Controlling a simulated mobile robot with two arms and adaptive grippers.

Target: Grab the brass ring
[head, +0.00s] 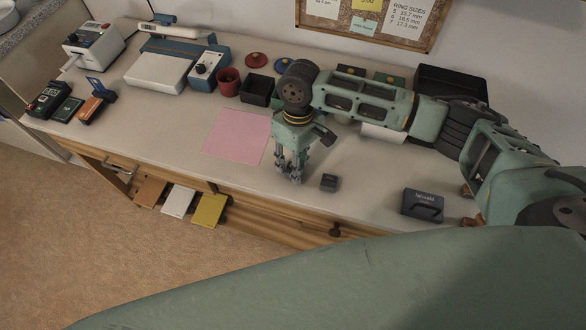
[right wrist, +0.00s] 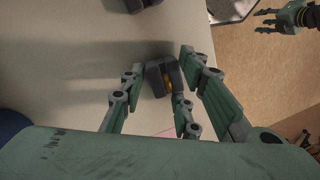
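My left gripper (right wrist: 268,20) appears over the floor, fingers spread.
A larger dark labelled case (head: 422,204) stands to the right. A pink sheet (head: 237,135) lies left of my right gripper. A red cup (head: 229,82), a black bin (head: 257,90) and several devices stand towards the back and left. The front middle of the worktop is mostly clear.

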